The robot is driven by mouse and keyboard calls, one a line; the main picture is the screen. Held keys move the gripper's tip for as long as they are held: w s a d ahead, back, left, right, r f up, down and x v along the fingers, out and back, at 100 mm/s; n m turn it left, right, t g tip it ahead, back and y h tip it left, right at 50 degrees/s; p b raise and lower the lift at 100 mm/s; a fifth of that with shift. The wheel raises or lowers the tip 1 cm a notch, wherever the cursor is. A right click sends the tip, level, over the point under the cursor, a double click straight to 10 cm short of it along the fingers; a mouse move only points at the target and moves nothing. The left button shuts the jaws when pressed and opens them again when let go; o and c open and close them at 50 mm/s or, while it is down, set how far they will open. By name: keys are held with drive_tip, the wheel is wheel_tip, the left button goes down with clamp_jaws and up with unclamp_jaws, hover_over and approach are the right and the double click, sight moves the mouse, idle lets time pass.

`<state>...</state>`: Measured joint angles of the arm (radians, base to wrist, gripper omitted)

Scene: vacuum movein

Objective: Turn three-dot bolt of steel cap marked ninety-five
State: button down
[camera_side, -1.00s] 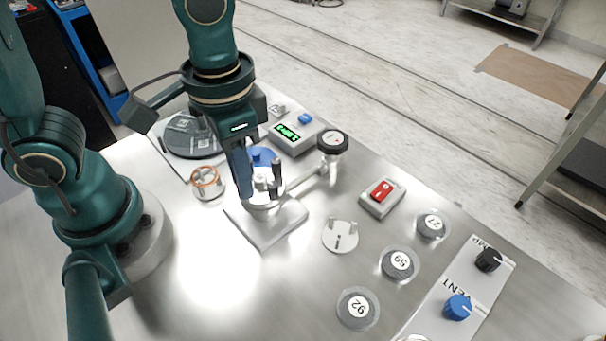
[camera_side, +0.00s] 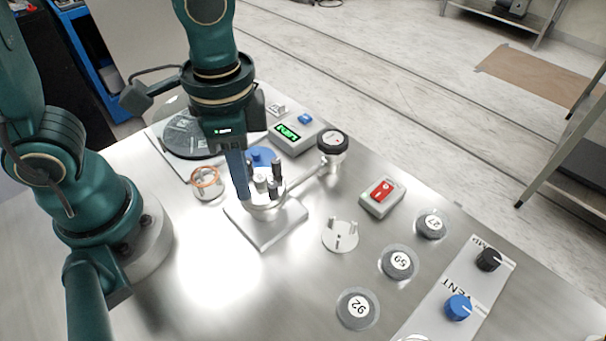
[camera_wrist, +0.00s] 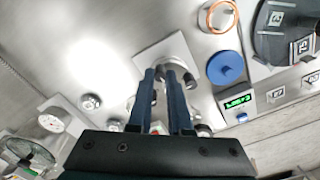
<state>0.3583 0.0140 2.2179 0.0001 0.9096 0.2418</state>
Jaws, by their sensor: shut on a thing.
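A steel vessel with a flange and several upright bolts (camera_side: 262,184) stands on a square steel base plate (camera_side: 265,228) near the middle of the bench. My gripper (camera_side: 245,200) points down at the left side of this vessel. In the wrist view my gripper's two blue fingers (camera_wrist: 163,75) are close together over the vessel and shut on a bolt. The fingers hide most of that bolt, and I cannot read its dots. The base plate also shows in the wrist view (camera_wrist: 170,50). No ninety-five marking is readable on the cap.
A black-topped gauge (camera_side: 332,142) is joined to the vessel at its right. A copper ring (camera_side: 206,178) and blue disc (camera_side: 262,155) are close by. A red switch box (camera_side: 381,196), a pegged steel disc (camera_side: 340,236), numbered discs (camera_side: 398,262) and a knob panel (camera_side: 440,300) lie right.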

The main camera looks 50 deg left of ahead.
drive_tip(key=c, duration=0.8)
unclamp_jaws()
drive_tip(key=shift+c, duration=0.2)
drive_tip(key=shift+r, duration=0.1)
drive_tip(key=shift+r, duration=2.5)
